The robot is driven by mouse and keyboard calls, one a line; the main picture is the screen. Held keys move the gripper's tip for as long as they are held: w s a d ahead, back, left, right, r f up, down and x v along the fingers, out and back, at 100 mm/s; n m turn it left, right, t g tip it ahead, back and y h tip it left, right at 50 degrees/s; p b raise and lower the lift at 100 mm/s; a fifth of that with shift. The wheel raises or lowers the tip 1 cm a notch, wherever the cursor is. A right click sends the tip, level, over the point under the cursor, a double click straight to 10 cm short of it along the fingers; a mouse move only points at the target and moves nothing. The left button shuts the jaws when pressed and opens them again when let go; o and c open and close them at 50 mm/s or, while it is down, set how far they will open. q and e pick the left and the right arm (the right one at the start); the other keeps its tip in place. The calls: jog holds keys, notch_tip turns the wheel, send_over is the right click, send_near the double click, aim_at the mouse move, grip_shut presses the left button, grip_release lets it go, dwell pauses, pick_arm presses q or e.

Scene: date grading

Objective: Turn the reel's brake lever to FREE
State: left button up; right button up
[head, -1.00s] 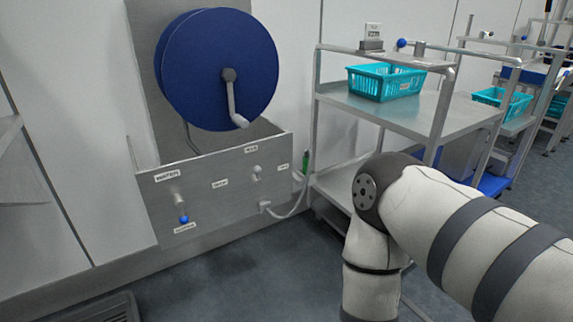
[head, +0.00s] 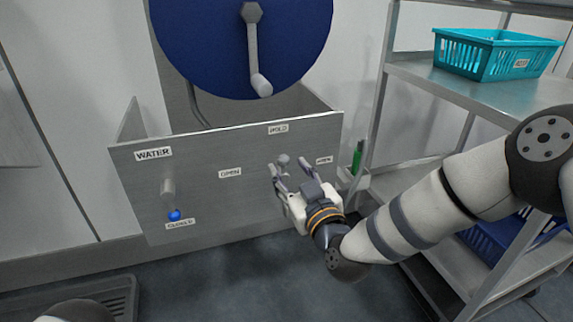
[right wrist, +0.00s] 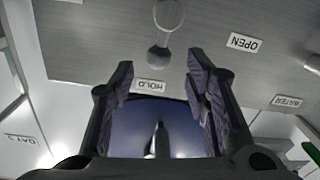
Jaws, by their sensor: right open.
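The brake lever (head: 283,159) is a small grey lever with a ball knob on the steel panel (head: 210,195) below the blue reel (head: 240,45). In the right wrist view the lever (right wrist: 158,55) points toward the HOLD label (right wrist: 150,87). The HOLD label (head: 278,128) also shows above the lever in the head view, with a small, hard-to-read label (head: 324,160) to its right. My right gripper (head: 288,168) is open in front of the lever, its fingers on either side of the knob in the wrist view; contact cannot be told. My left gripper is out of view.
Left on the panel is the water valve (head: 168,190), with a blue knob, between WATER and CLOSED labels; an OPEN label (head: 230,172) is to its right. The reel's crank handle (head: 260,85) hangs above. A steel trolley (head: 450,85) with a teal basket (head: 495,55) stands right.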

aim_at(285, 165)
jog(key=x, duration=0.2)
jog(key=b+x, duration=0.1)
jog(key=x, duration=0.1)
jog(key=shift+w+f, duration=0.2)
jog(key=shift+w, duration=0.1)
jog(key=shift+w+a+r, duration=0.15)
jog(key=shift+w, duration=0.15)
jog(key=shift+c, duration=0.4)
grip_shut()
